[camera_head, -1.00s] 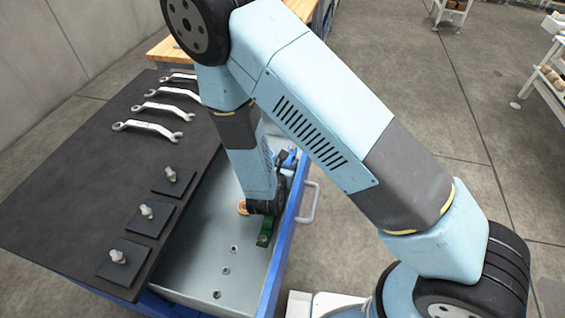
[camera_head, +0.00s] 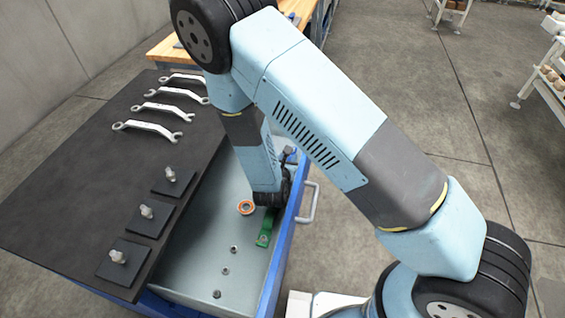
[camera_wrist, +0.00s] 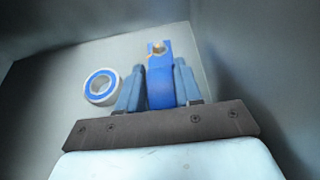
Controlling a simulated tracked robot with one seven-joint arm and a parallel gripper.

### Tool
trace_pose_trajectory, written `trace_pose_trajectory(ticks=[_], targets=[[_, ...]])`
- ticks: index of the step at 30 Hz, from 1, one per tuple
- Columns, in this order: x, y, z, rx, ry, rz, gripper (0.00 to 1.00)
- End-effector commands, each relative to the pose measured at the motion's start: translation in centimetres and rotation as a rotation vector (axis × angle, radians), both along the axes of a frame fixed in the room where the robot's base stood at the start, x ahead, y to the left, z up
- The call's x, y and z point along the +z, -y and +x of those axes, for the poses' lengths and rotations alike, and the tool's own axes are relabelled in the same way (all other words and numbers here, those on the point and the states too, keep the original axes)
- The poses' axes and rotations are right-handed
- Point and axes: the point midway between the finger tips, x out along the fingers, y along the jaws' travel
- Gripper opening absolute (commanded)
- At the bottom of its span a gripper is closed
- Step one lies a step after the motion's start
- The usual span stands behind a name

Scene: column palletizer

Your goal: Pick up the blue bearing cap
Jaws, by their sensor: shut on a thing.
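The blue bearing cap (camera_wrist: 160,88) is between the two fingers of my gripper (camera_wrist: 157,72) in the wrist view. The fingers press on it from both sides, and a brass-coloured spot shows near its far end. My gripper is shut on the cap, low inside the drawer (camera_head: 190,268). In the head view my wrist hides the fingers and the cap. Whether the cap touches the drawer floor I cannot tell.
A bearing with a blue ring (camera_wrist: 101,86) lies left of the fingers. A green cap (camera_head: 265,228), an orange-ringed bearing (camera_head: 245,208) and small nuts (camera_head: 225,271) lie in the drawer. The drawer walls are close. Wrenches (camera_head: 147,128) lie on the black top (camera_head: 70,200).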

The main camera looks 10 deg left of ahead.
Motion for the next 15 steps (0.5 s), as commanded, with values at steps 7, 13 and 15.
trace_pose_trajectory(ticks=[7,13,15], targets=[[0.0,0.0,-0.01,0.0,0.0,0.0,0.0],[0.05,0.0,0.02,0.0,0.001,0.001,0.0],[0.05,0.0,0.02,0.0,0.001,0.001,0.0]])
